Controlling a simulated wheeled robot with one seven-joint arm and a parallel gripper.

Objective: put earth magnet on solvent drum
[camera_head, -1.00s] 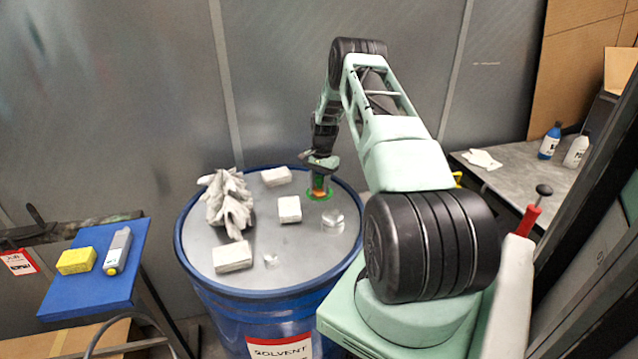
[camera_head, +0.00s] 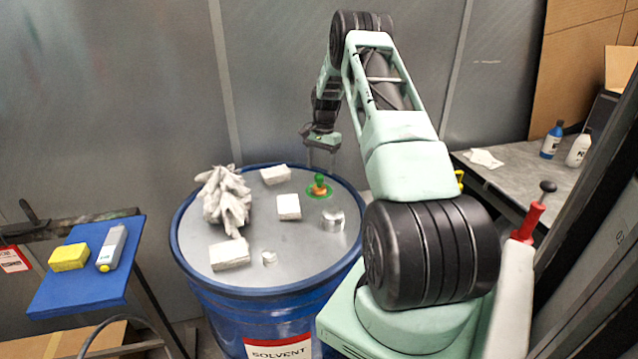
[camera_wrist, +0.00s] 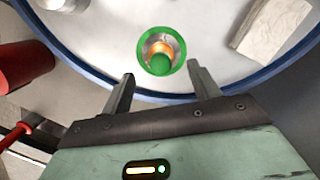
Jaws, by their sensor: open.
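The solvent drum (camera_head: 190,262) is blue with a grey lid and a "SOLVENT" label, and its blue rim shows in the wrist view (camera_wrist: 275,72). The earth magnet is most likely the small orange and green piece (camera_head: 319,187) standing on a green disc on the drum lid, near the far right rim. In the wrist view this piece (camera_wrist: 160,62) shows from above, with a green knob and an orange body inside a green ring. My gripper (camera_head: 320,160) is above the lid over this piece. In the wrist view its two fingers (camera_wrist: 163,85) are apart, with nothing between them.
White blocks (camera_head: 289,207) and pale crumpled gloves (camera_head: 226,200) lie on the lid. A clear cylinder (camera_head: 333,220) stands near the piece. A blue tray (camera_head: 85,285) holds a yellow sponge (camera_head: 69,257). A bench with bottles (camera_head: 552,140) is at the right.

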